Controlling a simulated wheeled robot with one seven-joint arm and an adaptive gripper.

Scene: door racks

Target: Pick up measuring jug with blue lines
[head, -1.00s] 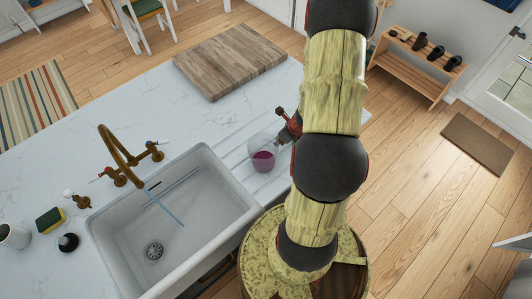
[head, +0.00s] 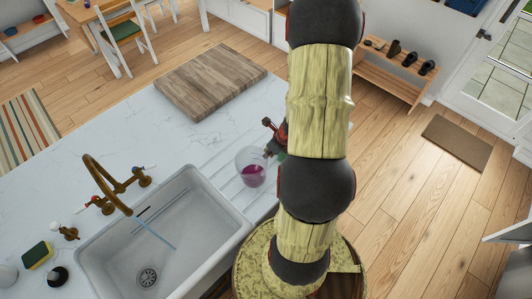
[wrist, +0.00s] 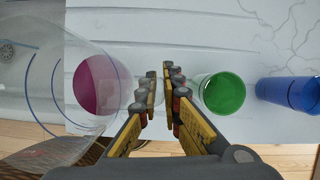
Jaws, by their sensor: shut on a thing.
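The measuring jug (wrist: 58,95) is clear with curved blue lines. It fills the left side of the wrist view and looks tilted. In the head view it is a clear shape (head: 247,157) right of the sink. My gripper (wrist: 159,88) is shut on the jug, with its fingers close together at the jug's right side. The exact part between the fingers is hard to make out because the jug is see-through. In the head view my gripper (head: 274,140) is partly hidden behind my arm.
A purple cup (wrist: 97,85) shows through the jug. A green cup (wrist: 222,93) and a blue cup (wrist: 288,93) stand right of the fingers. The sink (head: 190,200) lies left of the jug, and a wooden board (head: 210,82) lies farther back on the counter.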

